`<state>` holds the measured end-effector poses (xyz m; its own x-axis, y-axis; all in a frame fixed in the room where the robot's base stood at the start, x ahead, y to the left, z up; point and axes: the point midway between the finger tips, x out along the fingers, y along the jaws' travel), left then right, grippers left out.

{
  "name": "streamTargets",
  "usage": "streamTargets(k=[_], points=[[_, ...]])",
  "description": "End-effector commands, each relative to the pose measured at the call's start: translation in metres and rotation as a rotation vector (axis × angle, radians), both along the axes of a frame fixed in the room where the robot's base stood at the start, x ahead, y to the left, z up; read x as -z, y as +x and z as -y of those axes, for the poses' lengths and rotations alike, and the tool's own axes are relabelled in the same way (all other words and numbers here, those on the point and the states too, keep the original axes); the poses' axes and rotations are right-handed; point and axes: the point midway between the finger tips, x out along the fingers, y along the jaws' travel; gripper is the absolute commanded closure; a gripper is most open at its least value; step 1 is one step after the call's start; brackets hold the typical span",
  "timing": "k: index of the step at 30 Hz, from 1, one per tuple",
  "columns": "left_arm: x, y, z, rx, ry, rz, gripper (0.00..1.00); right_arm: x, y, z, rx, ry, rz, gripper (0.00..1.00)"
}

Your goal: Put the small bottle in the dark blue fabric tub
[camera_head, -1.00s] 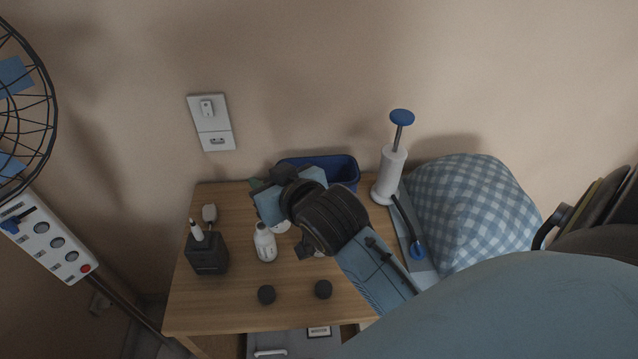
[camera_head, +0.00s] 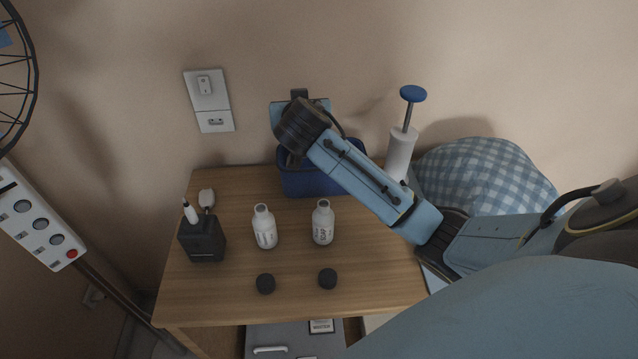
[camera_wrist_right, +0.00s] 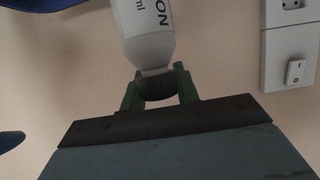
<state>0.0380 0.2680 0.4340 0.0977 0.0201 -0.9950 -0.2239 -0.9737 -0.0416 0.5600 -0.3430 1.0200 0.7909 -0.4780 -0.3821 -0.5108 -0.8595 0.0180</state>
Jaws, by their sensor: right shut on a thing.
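My right gripper (camera_wrist_right: 157,88) is shut on the dark cap of a small white bottle (camera_wrist_right: 146,32), seen in the right wrist view. The bottle's body points away from the fingers, and part of its printed label shows. In the head view my right wrist (camera_head: 300,125) is above the back of the table, over the dark blue fabric tub (camera_head: 312,184). It hides the held bottle and part of the tub's opening there. A dark blue edge (camera_wrist_right: 40,3), probably the tub, shows at the top left of the wrist view. My left gripper is not in view.
Two open white bottles (camera_head: 264,229) (camera_head: 322,224) stand in front of the tub, with two loose black caps (camera_head: 265,284) (camera_head: 327,279) nearer. A dark box (camera_head: 203,240) stands at left. A white pump (camera_head: 401,150) and checked cushion (camera_head: 490,175) are right of the tub.

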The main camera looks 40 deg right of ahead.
Motion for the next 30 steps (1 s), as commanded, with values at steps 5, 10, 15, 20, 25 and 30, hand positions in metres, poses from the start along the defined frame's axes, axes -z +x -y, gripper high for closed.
streamTargets(k=[5, 10, 15, 20, 25, 30], points=[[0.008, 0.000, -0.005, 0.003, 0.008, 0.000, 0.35, 0.032, -0.001, 0.001, 0.000, -0.003, -0.004, 1.00], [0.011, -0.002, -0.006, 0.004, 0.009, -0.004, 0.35, 0.050, 0.000, 0.000, 0.000, -0.002, -0.001, 1.00], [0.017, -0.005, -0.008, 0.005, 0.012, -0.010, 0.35, 0.076, -0.001, 0.000, -0.001, -0.003, -0.004, 1.00], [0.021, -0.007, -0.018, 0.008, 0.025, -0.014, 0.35, 0.097, -0.001, 0.000, -0.001, -0.004, -0.002, 1.00], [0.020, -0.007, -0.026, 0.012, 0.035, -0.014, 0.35, 0.099, 0.000, 0.000, -0.001, -0.001, 0.001, 1.00], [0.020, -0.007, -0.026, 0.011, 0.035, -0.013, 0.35, 0.100, 0.000, 0.000, -0.001, 0.000, 0.000, 1.00]])
